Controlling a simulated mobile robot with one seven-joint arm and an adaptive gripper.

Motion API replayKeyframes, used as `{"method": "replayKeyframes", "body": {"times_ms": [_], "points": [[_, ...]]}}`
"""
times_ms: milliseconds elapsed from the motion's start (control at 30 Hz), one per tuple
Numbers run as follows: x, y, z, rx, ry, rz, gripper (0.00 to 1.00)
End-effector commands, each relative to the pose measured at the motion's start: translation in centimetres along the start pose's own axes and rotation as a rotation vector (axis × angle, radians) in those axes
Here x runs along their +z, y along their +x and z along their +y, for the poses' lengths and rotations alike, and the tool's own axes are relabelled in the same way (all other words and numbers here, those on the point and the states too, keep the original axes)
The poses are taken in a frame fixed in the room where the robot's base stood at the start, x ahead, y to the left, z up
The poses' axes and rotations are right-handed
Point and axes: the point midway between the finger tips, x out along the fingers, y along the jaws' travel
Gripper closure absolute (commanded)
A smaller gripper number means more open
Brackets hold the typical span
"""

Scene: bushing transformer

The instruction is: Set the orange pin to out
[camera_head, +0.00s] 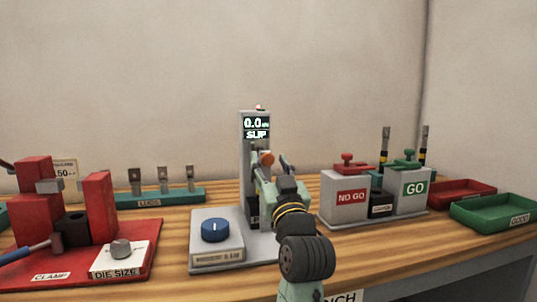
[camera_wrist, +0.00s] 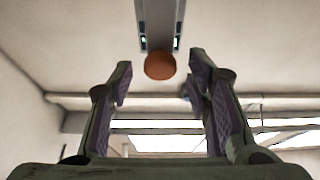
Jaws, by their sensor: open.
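The orange pin (camera_head: 267,158) shows as a round orange knob on the grey tester column (camera_head: 245,190) in the head view. In the wrist view the orange pin (camera_wrist: 160,66) is a round ball at the column's edge, just beyond and between my fingertips. My gripper (camera_head: 271,167) is at the front of the column; its open fingers (camera_wrist: 158,85) stand on either side of the pin's line, with a gap between them. I cannot tell whether any finger touches the pin. The column's display (camera_head: 256,128) reads 0.0 and SLIP. My arm hides the column's lower part.
A blue knob (camera_head: 215,230) sits on the tester's base to the left. The red clamp (camera_head: 95,205) stands far left. NO GO (camera_head: 351,197) and GO (camera_head: 414,189) boxes stand right, with red (camera_head: 462,192) and green (camera_head: 495,212) trays beyond. A link rack (camera_head: 150,199) lies behind.

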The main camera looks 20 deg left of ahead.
Motion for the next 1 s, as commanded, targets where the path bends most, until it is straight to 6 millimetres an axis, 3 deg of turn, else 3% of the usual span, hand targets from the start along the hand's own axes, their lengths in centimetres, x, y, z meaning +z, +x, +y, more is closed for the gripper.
{"method": "replayKeyframes", "body": {"times_ms": [200, 533, 1000], "points": [[-0.1, 2.3, 0.0, 0.000, 0.002, 0.001, 0.55], [0.0, 2.5, 0.0, 0.000, 0.000, 0.001, 0.55], [0.0, 2.5, 0.0, 0.000, 0.001, 0.001, 0.86]]}}
